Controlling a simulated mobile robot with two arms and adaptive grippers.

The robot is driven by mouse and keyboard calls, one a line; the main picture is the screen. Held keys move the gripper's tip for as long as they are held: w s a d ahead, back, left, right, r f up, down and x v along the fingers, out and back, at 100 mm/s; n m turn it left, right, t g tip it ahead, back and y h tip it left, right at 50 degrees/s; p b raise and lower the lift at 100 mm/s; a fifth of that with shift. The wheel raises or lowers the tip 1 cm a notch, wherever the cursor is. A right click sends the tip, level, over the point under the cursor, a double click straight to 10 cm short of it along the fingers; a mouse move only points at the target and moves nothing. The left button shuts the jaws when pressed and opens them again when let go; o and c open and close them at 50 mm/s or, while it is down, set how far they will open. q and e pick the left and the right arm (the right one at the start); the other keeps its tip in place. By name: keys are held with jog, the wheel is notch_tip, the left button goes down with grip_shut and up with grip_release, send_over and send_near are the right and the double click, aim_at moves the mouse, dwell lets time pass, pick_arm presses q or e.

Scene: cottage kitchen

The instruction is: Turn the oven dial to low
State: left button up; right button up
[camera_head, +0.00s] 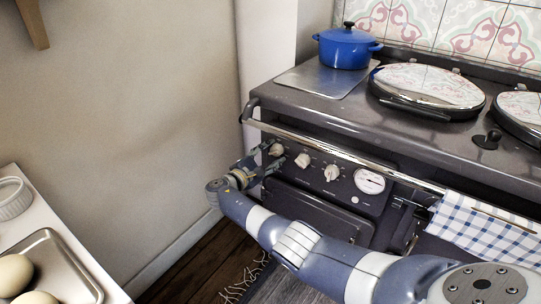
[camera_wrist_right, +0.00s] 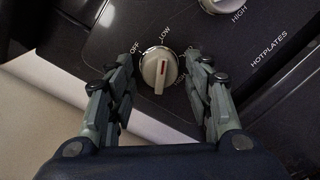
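The cream dial (camera_wrist_right: 158,72) at the left end of the range's front panel sits between the fingertips of my right gripper (camera_wrist_right: 159,62). OFF and LOW are printed around its upper side. The fingers are apart, with a gap on each side of the dial. In the head view my right gripper (camera_head: 268,160) is at this leftmost dial (camera_head: 276,149), partly hiding it. My left gripper is out of view.
More dials (camera_head: 331,173) and a round gauge (camera_head: 370,181) lie to the right on the panel. A chrome rail (camera_head: 340,152) runs above them, with a checked towel (camera_head: 485,228). A blue pot (camera_head: 346,50) stands on top. The wall (camera_head: 130,110) is close at left.

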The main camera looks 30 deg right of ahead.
jog(key=shift+a, duration=0.1)
jog(key=v, duration=1.1)
jog(key=shift+s+a, duration=0.2)
jog(key=shift+a, duration=0.15)
